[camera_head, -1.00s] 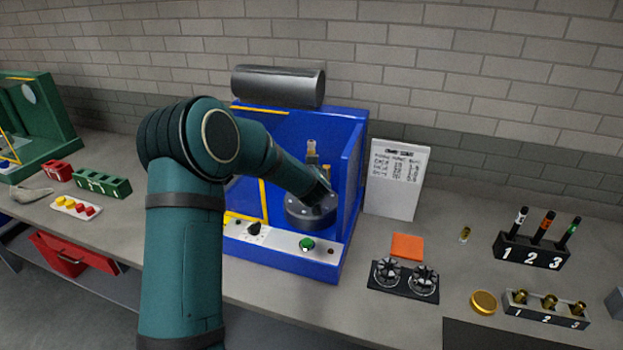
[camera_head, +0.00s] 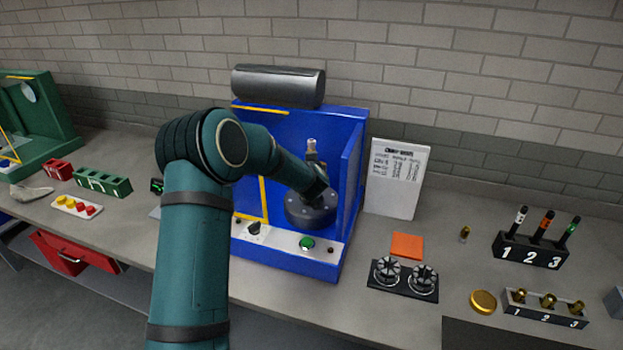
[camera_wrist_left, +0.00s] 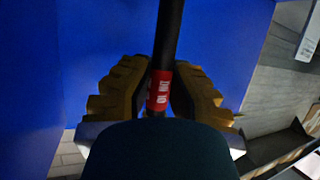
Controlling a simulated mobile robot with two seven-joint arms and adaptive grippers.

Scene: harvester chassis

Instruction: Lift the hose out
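The hose (camera_wrist_left: 169,30) is a dark tube with a red label reading "DN 10" (camera_wrist_left: 159,90). In the left wrist view it runs between the two ridged yellow-brown fingers of my left gripper (camera_wrist_left: 163,85). The fingers lie close against both sides of it, around the red label, and look shut on it. The hose's lower part is hidden by the gripper body. In the head view my left wrist is in front of the blue machine (camera_head: 351,190), hiding the fingers. A small upright piece with a pale tip (camera_head: 311,146) shows above the wrist. My right gripper is not in view.
A metal cylinder (camera_head: 278,86) lies on top of the blue machine, whose side wall stands right of my wrist. A white sheet (camera_head: 393,180) stands beside it. An orange pad (camera_head: 407,246), a black two-knob plate (camera_head: 404,280) and numbered racks (camera_head: 531,250) are on the bench's right side.

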